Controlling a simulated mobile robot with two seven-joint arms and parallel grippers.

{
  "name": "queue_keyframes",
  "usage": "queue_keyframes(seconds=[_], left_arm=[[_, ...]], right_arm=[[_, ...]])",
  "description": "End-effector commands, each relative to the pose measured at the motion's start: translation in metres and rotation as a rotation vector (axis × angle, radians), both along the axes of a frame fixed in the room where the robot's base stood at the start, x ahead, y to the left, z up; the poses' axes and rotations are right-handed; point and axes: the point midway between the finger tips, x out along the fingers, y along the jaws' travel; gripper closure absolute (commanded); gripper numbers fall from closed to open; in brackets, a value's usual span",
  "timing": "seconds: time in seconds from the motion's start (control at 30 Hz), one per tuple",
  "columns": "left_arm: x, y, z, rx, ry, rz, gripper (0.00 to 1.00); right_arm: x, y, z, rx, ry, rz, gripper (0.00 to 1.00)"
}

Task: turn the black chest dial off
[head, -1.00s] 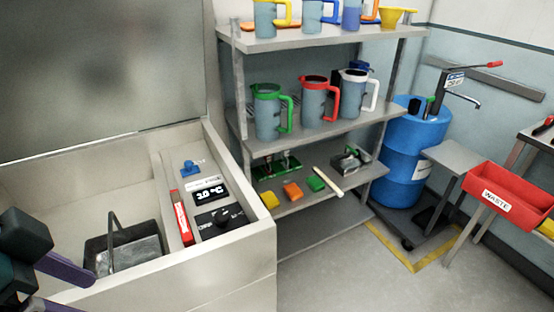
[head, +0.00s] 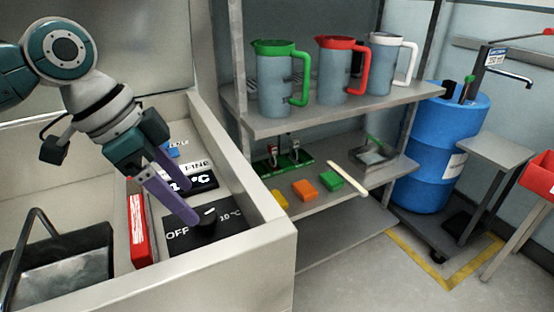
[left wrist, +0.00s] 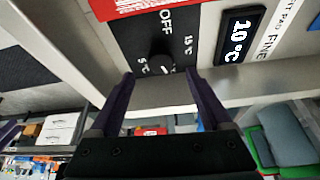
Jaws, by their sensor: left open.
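The black dial (head: 207,224) is a round knob on a black panel (head: 236,238) on the chest's right ledge. The panel carries a white OFF label and temperature marks. In the left wrist view the dial (left wrist: 162,66) lies between and just beyond the two fingertips. A white mark shows on the knob, not clearly lined up with OFF; its exact setting is hard to read. My left gripper (head: 188,210) is open, its purple fingers reaching down at the dial. In the head view the fingers partly cover the knob; contact cannot be told.
A red-and-white box (head: 141,231) stands close left of the panel. A black display (head: 202,181) and a small blue knob (head: 172,149) lie behind. A dark basket (head: 60,262) sits inside the open chest (head: 262,265). Shelving with jugs stands to the right.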

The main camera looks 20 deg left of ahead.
Motion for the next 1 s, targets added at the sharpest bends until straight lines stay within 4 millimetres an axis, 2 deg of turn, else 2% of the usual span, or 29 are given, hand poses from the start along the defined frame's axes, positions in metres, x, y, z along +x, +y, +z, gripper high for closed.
queue_keyframes(seconds=[0.1,0.23,0.4,0.63,1.0], left_arm=[[0.006,-0.007,-0.022,-0.003,0.001,0.001,0.18],[0.010,-0.011,-0.037,-0.001,0.001,0.001,0.18],[0.013,-0.013,-0.044,0.001,-0.001,0.001,0.18],[0.013,-0.013,-0.044,0.002,-0.001,0.001,0.19],[0.012,-0.012,-0.044,0.002,-0.001,0.001,0.61]], right_arm=[[0.000,0.000,-0.007,0.000,0.000,0.000,0.50],[0.000,0.000,-0.010,0.000,0.000,0.000,0.50],[0.000,0.000,-0.011,0.000,0.000,0.000,0.50],[0.000,0.000,-0.011,0.000,0.000,0.001,0.50],[0.000,0.000,-0.011,-0.001,0.000,0.002,0.50]])
